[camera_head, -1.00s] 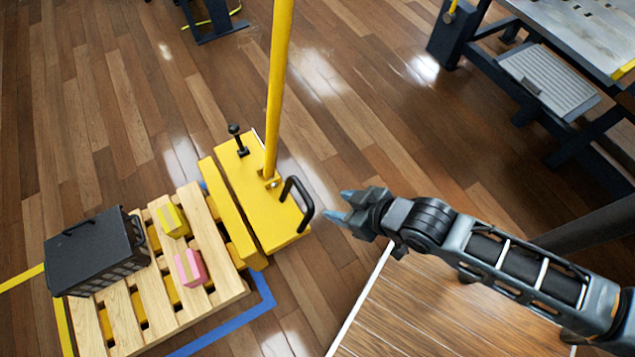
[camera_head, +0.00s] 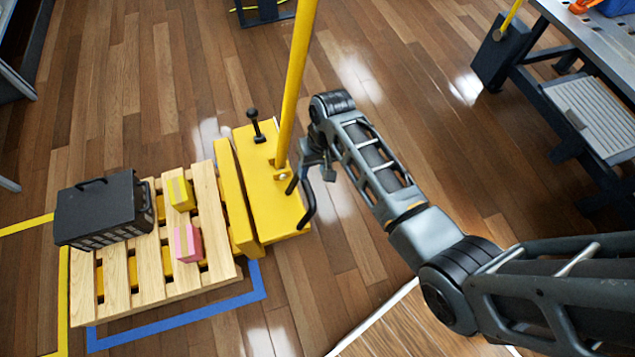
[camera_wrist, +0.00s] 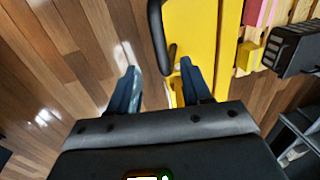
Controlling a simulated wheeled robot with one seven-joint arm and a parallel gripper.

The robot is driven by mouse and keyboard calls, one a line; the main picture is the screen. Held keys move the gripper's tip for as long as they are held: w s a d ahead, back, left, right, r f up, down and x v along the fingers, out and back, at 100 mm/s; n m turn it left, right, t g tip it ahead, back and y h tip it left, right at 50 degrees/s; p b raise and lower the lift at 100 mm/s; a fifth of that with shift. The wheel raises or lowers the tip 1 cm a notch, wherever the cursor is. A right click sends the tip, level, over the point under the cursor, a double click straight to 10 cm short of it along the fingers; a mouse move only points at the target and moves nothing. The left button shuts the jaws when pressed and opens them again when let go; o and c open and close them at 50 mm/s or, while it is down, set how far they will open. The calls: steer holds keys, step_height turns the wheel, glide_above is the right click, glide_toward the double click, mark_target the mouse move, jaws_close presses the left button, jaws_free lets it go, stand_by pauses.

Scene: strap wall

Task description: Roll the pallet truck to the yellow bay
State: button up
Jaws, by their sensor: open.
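The yellow pallet truck (camera_head: 268,205) stands on the wood floor with its forks under a wooden pallet (camera_head: 150,262). A tall yellow pole rises from it, with a black lever (camera_head: 254,128) beside the pole. A black grab handle (camera_head: 308,205) is on its right side. My gripper (camera_head: 312,172) is open, fingers down, at this handle. In the wrist view the handle (camera_wrist: 157,30) reaches in between my two fingertips (camera_wrist: 158,66); I cannot tell if they touch it. Yellow tape (camera_head: 63,300) marks the yellow bay at the left, partly hidden by the pallet.
A black crate (camera_head: 100,210), a yellow box (camera_head: 181,194) and a pink box (camera_head: 187,243) sit on the pallet. Blue tape (camera_head: 180,321) runs around the pallet's near side. A workbench (camera_head: 590,90) stands at the right. The floor behind the pallet is clear.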

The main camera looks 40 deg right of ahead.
mark_target(308, 186)
steer(key=f, duration=0.2)
steer(key=a+f+b, duration=0.1)
steer(key=f, duration=0.4)
steer(key=shift+w+a+f+b, duration=0.15)
steer(key=shift+w+f+b, duration=0.1)
steer(key=shift+b, duration=0.15)
steer(key=shift+c, duration=0.5)
jaws_close()
